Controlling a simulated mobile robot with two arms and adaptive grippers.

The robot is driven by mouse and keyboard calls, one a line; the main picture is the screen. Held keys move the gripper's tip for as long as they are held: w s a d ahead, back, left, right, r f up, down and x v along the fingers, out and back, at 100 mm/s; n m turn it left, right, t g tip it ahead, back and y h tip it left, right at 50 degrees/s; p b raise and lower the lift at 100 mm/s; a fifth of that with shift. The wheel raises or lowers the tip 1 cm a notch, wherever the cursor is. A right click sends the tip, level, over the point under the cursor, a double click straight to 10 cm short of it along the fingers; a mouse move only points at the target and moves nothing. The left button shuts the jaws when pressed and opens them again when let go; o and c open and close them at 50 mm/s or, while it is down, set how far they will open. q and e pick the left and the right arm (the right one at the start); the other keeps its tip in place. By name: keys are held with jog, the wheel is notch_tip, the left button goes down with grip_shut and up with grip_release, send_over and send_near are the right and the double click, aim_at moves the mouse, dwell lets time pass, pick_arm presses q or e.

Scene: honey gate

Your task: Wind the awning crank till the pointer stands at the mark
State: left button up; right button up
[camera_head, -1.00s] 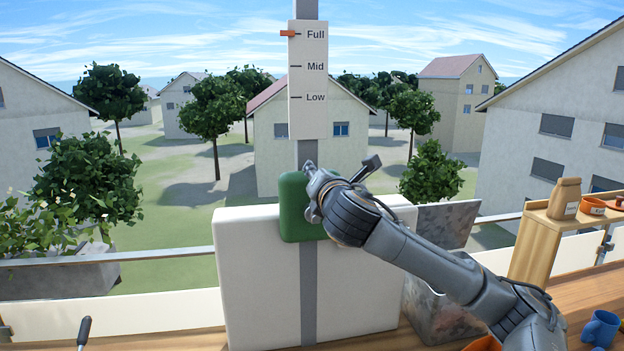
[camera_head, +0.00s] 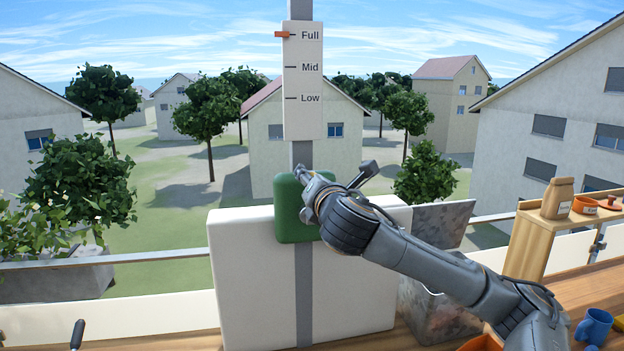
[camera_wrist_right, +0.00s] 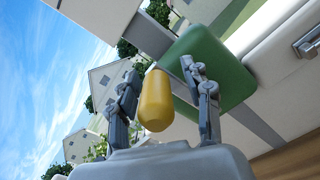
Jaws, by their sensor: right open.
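A green crank housing (camera_head: 286,225) sits on a grey post in front of a white panel. Above it a white scale board (camera_head: 303,118) reads Full, Mid and Low. The orange pointer (camera_head: 282,34) stands level with the Full line. My right gripper (camera_head: 308,192) is in front of the housing. In the right wrist view my right gripper (camera_wrist_right: 163,78) is open, with the yellow crank knob (camera_wrist_right: 156,100) between its fingers; the green housing (camera_wrist_right: 210,65) lies behind. I cannot tell whether the fingers touch the knob. In the head view the gripper hides the knob. My left gripper is out of view.
A white panel (camera_head: 240,285) stands behind my right arm, with a mottled grey slab (camera_head: 440,225) beside it. A wooden shelf (camera_head: 530,240) with a paper bag and orange bowl is at right, a blue mug (camera_head: 595,327) below. A railing (camera_head: 150,256) runs behind.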

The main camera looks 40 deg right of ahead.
jog(key=v, duration=0.5)
jog(key=shift+s+a, duration=0.3)
jog(key=shift+f, duration=0.15)
